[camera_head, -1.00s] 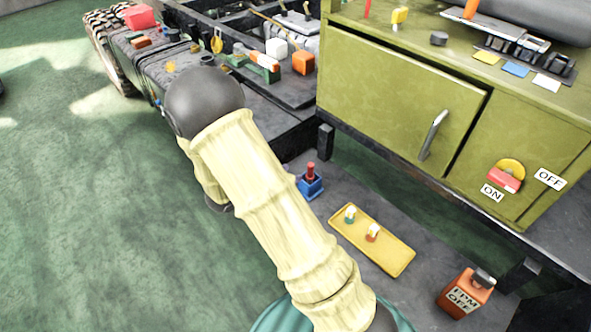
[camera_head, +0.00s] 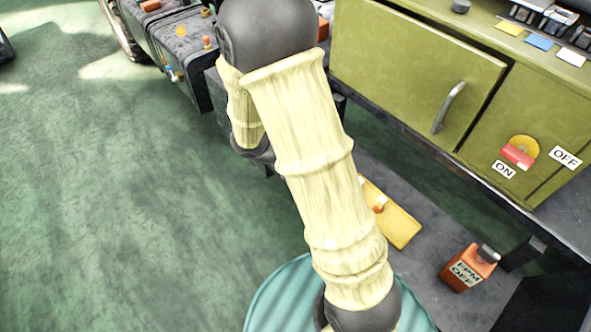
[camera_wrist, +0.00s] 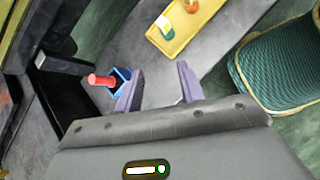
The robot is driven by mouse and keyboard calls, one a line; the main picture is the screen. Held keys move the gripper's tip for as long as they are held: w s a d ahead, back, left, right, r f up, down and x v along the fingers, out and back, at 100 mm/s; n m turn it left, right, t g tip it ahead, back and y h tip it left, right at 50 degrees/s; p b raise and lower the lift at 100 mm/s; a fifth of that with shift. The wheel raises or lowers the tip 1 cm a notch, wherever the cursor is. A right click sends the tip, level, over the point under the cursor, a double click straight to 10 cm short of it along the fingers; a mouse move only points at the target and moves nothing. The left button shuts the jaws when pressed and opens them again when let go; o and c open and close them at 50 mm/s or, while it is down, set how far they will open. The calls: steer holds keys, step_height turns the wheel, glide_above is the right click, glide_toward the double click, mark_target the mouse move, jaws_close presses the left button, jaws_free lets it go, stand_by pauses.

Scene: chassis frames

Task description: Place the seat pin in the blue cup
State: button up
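In the wrist view a red pin (camera_wrist: 101,80) leans over a small blue cup (camera_wrist: 120,76); its lower end appears to be inside the cup. My gripper (camera_wrist: 159,72) is open, with nothing between its fingers. Its left finger overlaps the cup's right side in the picture; whether they touch cannot be told. A green-and-white pin (camera_wrist: 166,33) stands on a yellow tray (camera_wrist: 203,22) beyond the fingers. In the head view my arm hides the gripper, cup and red pin. An orange-and-white pin (camera_head: 380,204) shows on the tray (camera_head: 403,231) there. Which pin is the seat pin is unclear.
An olive cabinet (camera_head: 405,75) with a handle and an ON/OFF switch (camera_head: 519,152) stands at the upper right. An orange box marked EPM OFF (camera_head: 468,268) sits right of the tray. The green floor (camera_head: 120,220) at left is clear.

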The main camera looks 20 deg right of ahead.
steer(key=s+a+r+m+t+y, duration=0.3)
steer(key=s+a+r+m+y, duration=0.2)
steer(key=m, duration=0.9)
steer(key=a+r+y, duration=0.1)
steer(key=a+y, duration=0.1)
steer(key=y, duration=0.1)
steer(key=shift+y, duration=0.4)
